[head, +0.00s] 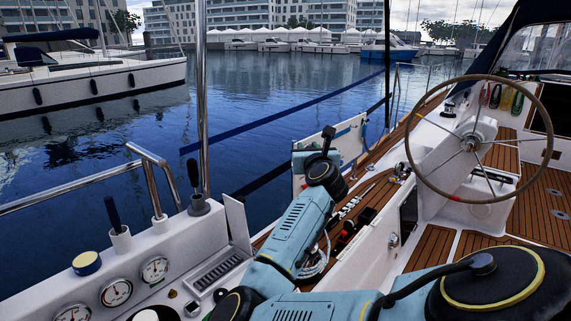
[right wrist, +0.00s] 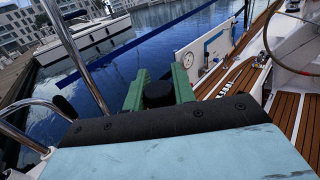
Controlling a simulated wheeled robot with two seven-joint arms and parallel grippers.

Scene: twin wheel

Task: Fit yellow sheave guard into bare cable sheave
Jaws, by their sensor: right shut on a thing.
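My right gripper (head: 306,157) reaches out over the deck edge in the head view, in front of a white panel (head: 347,140). In the right wrist view its two green fingers (right wrist: 158,90) stand on either side of a black round-topped thing (right wrist: 158,94) and are shut on it. I cannot tell whether that round part is the bare cable sheave. My left gripper is out of view.
A steering wheel (head: 408,138) stands on the right. A console with gauges (head: 117,292) and levers is at the lower left, beside a steel rail (head: 70,191). A steel post (head: 202,100) rises near it. Several small items lie along the side deck. Open water lies beyond.

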